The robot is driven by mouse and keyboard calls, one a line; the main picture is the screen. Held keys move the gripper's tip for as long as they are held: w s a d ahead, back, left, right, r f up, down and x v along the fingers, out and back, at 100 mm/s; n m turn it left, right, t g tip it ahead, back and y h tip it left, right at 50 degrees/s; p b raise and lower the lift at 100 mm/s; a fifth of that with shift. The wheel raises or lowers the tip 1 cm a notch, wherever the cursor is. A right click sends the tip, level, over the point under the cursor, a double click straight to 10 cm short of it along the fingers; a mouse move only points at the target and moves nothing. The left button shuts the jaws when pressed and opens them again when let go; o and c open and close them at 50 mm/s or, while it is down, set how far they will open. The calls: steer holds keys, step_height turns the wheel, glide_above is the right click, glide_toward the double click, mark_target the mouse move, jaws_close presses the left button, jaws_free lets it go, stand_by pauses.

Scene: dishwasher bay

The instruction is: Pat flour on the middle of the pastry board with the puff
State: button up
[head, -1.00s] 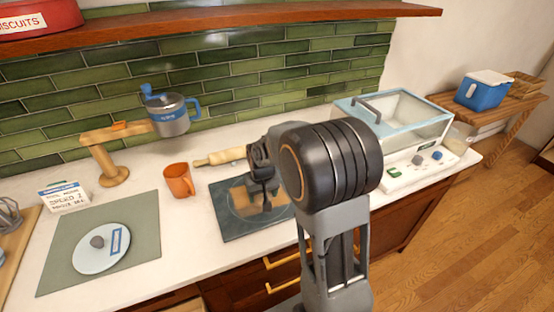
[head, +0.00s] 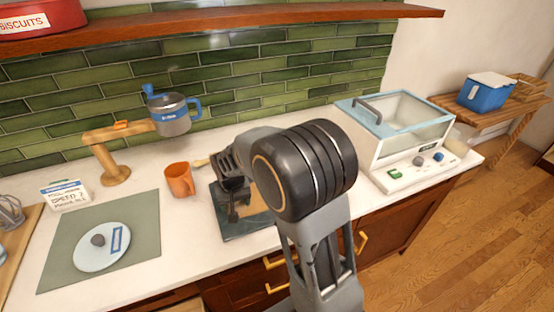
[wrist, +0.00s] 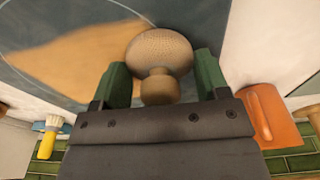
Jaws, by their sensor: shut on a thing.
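The pastry board (head: 252,232) is a dark slate square on the white counter, partly hidden behind my arm. In the wrist view the board (wrist: 65,75) bears a thin pale circle line and a broad tan patch (wrist: 85,55). My gripper (head: 234,207) is over the board's left part. In the wrist view my gripper (wrist: 160,85) has its green fingers shut on the knob of the puff (wrist: 160,50), a tan speckled dome. The puff is over the tan patch's edge; I cannot tell whether it touches the board.
An orange mug (head: 180,180) stands just left of the board. A green mat (head: 60,250) with a white round plate (head: 101,247) lies left. A glass-lidded machine (head: 395,145) stands right. A yellow-handled brush (wrist: 47,145) shows in the wrist view.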

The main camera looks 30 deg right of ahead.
steer(key=shift+d+r+p, duration=0.1)
steer(key=shift+r+p, duration=2.35)
steer(key=shift+r, duration=1.6)
steer(key=shift+s, duration=0.1)
